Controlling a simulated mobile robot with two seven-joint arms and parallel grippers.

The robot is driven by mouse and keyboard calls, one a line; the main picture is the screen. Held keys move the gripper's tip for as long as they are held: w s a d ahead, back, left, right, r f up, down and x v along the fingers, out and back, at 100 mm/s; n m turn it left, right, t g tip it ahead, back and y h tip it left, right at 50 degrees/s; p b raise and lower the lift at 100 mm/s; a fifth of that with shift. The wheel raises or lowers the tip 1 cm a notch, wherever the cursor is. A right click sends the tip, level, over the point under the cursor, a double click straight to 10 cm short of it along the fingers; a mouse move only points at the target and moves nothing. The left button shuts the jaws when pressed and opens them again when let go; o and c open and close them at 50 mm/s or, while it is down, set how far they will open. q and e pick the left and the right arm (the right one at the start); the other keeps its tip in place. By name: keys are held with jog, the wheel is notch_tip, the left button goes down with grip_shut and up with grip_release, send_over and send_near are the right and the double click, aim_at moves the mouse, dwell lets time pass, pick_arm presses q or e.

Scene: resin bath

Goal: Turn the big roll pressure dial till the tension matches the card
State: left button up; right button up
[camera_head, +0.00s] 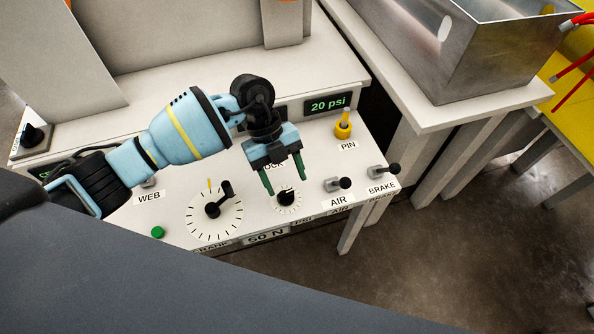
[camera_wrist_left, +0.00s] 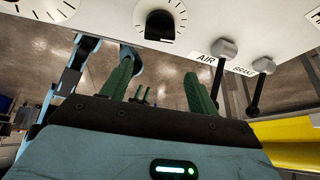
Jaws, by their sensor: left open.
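The larger dial (camera_head: 215,210) has a black crank-shaped knob pointing up and right, a ring of ticks and a yellow mark above. A smaller dial (camera_head: 287,199) with a black knob lies to its right; it also shows in the left wrist view (camera_wrist_left: 159,25). A card reading "50 N" (camera_head: 265,236) is on the panel's front edge. A green readout (camera_head: 326,105) says "20 psi". My left gripper (camera_head: 285,184) is open and empty, its fingertips by the smaller dial, right of the larger one; contact cannot be told. My right gripper is out of view.
AIR (camera_head: 338,184) and BRAKE (camera_head: 383,170) levers stand to the right, with a yellow PIN (camera_head: 343,124) behind them. A green button (camera_head: 158,232) is at left. A metal tank (camera_head: 475,45) sits on the bench at upper right.

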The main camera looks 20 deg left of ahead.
aim_at(285, 192)
pick_arm(q)
jog(key=shift+y, duration=0.7)
jog(key=f, duration=0.4)
jog(key=shift+w+a+f, duration=0.1)
jog(key=shift+w+a, duration=0.1)
jog(key=shift+a, duration=0.15)
jog(key=shift+s+d+f+n, duration=0.1)
jog(key=shift+f+n, duration=0.05)
jog(key=shift+f, duration=0.25)
jog(key=shift+s+d+f+n, duration=0.1)
jog(key=shift+f+n, duration=0.05)
jog(key=shift+f, duration=0.25)
jog(key=c, duration=1)
jog(key=shift+w, duration=0.1)
